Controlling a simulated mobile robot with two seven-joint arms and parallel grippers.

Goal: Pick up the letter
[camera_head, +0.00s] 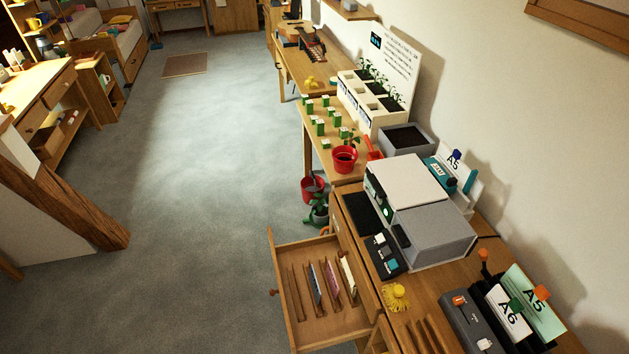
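I cannot tell which item is the letter. An open wooden drawer (302,341) at the bottom centre has several thin flat items standing in it between wooden dividers. They include a bluish one (314,284), a pinkish one (332,281) and a cream one (348,276) at the right. At the bottom right, a white card marked A6 (509,318) and a green card marked A5 (536,300) stand in dark holders. Neither of my grippers is in view.
A grey and white machine (437,235) stands on the desk above the drawer, with a yellow bundle (396,296) nearby. Behind it are a red pot (344,158) and planters (374,107). The open drawer juts into the walkway. The grey floor (200,200) at left is clear.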

